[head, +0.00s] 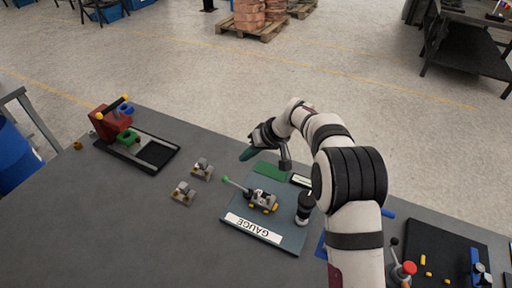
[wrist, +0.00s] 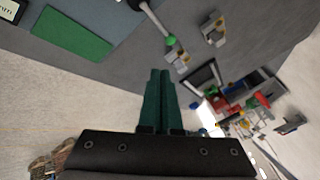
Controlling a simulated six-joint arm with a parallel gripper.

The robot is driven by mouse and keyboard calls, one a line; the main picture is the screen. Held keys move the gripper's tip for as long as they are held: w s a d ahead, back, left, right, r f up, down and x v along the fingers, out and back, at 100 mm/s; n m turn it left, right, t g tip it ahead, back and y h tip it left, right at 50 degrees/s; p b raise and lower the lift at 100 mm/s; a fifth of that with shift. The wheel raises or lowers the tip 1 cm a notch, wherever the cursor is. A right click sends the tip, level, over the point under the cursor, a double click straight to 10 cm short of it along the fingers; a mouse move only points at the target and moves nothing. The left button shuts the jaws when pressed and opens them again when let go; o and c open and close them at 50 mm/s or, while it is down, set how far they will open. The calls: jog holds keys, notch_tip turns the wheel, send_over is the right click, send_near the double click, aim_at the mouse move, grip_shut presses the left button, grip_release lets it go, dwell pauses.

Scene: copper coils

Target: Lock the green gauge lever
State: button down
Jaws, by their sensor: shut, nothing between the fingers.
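The green gauge lever (head: 236,186) is a light rod with a green ball tip, sticking out to the left from the clamp mechanism (head: 262,200) on the blue-grey gauge board (head: 287,235). In the wrist view the lever's green knob (wrist: 171,40) is near the top centre, beyond the fingers. My gripper (head: 246,154) has dark green fingers, which also show in the wrist view (wrist: 160,75). They are pressed together and empty. In the head view the gripper hangs behind the board's far edge, apart from the lever.
A green pad (head: 271,171) and a black cylinder (head: 305,205) are on the board. Two small metal blocks (head: 183,193) (head: 202,170) lie left of it. A red fixture (head: 112,122) stands at the far left, and a dark tray (head: 440,262) at the right. The table's front left is clear.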

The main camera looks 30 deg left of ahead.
jog(key=v, duration=0.6)
jog(key=s+d+r+m+h, duration=0.1)
jog(key=s+d+r+m, duration=0.4)
jog(key=d, duration=0.4)
jog(key=s+d+r+m+h, duration=0.1)
jog(key=s+d+r+m, duration=0.15)
jog(key=s+d, duration=0.6)
jog(key=s+d+f+m+h, duration=0.1)
jog(key=s+d+m, duration=0.2)
jog(key=s+d, duration=0.3)
jog(key=s+d+f+m+h, duration=0.2)
jog(key=s+d+m, duration=0.2)
jog(key=s, duration=0.8)
jog(key=d, duration=0.2)
jog(key=shift+d, duration=0.25)
